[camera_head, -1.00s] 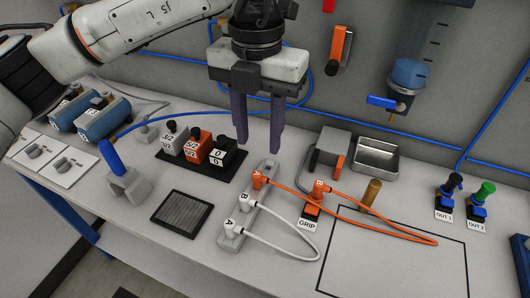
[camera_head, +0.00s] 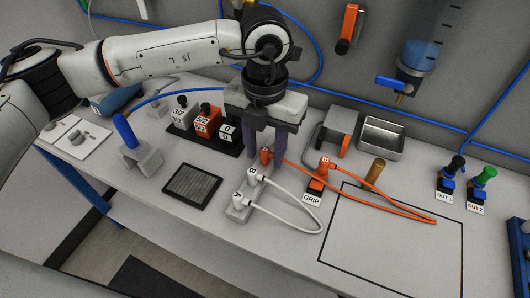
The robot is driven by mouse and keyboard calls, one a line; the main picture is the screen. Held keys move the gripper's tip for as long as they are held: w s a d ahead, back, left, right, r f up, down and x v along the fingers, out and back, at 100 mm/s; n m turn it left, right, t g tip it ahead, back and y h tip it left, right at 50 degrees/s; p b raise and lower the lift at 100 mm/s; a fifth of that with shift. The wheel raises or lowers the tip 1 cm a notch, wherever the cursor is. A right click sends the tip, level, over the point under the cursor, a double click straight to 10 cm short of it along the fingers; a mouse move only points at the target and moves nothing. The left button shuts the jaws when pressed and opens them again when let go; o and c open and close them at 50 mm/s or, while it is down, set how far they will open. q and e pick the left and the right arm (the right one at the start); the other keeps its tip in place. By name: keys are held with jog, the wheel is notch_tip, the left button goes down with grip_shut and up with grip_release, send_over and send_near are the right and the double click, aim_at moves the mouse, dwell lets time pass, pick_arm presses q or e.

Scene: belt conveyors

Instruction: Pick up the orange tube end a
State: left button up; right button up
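An orange tube end (camera_head: 265,156) stands on the far end of a grey block (camera_head: 235,214). Its orange tube (camera_head: 385,205) loops right across the bench to another orange end (camera_head: 324,167) on the GRIP socket. My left gripper (camera_head: 266,150) points down over the block, with its dark fingers on either side of the orange end on the block. The fingers look apart, and I cannot see them touching it. The labels on the orange ends are too small to read. My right gripper is not in view.
White tube ends A (camera_head: 238,199) and B (camera_head: 253,177) stand nearer on the same block. A valve block row (camera_head: 205,122) lies just left of the gripper. A grey box (camera_head: 343,124) and metal tray (camera_head: 382,138) stand to the right. The outlined area (camera_head: 400,255) is mostly clear.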

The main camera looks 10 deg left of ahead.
aim_at(265, 149)
pick_arm(q)
grip_shut()
notch_tip(265, 149, up, 10)
jog(key=shift+r+b, duration=0.1)
jog(key=shift+b, duration=0.5)
